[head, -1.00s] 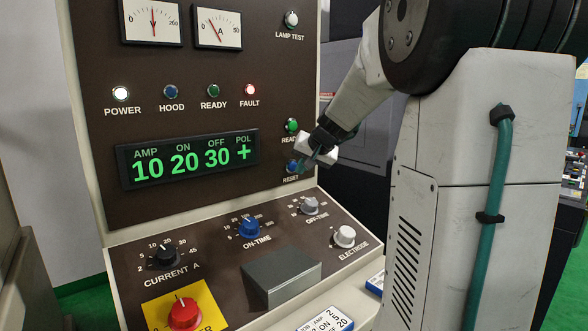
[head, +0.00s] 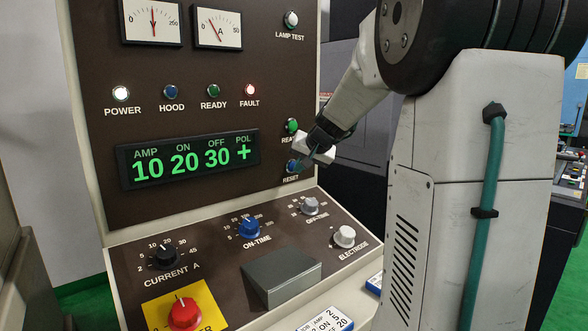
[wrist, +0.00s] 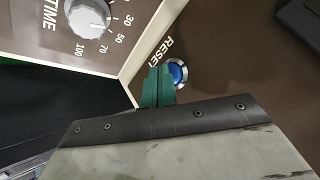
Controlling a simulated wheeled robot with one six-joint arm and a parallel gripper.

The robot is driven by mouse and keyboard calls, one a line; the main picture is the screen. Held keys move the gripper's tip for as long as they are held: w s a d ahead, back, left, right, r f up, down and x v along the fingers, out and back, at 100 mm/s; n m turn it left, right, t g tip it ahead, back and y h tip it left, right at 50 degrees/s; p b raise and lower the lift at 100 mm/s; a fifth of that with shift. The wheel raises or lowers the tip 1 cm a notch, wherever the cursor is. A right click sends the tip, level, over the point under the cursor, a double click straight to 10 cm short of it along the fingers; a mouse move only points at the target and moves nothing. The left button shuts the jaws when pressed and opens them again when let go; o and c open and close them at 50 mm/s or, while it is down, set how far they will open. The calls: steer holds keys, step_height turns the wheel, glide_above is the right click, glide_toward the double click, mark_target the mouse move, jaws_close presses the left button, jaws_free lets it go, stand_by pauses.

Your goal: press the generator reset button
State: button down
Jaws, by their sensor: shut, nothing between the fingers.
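The blue reset button (head: 293,166) sits on the dark upright panel above its RESET label. It also shows in the wrist view (wrist: 178,74) as a blue cap in a pale ring. My gripper (head: 306,163) is shut and empty, with its fingertips right at the button in the head view. In the wrist view the green fingers (wrist: 158,80) are closed together and overlap the button's left edge. I cannot tell whether they touch it. The red FAULT lamp (head: 250,89) is lit.
A green READY button (head: 291,126) is just above the reset button. The sloped console below carries the off-time knob (head: 310,206), electrode knob (head: 344,236), on-time knob (head: 249,228) and a grey block (head: 281,277). A red knob (head: 184,313) is at the lower left.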

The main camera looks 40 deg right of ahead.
steer(key=shift+w, duration=0.15)
steer(key=shift+s, duration=0.6)
steer(key=shift+s, duration=0.1)
steer(key=s, duration=0.5)
steer(key=shift+s+a, duration=0.2)
steer(key=shift+s, duration=0.2)
stand_by(0.8)
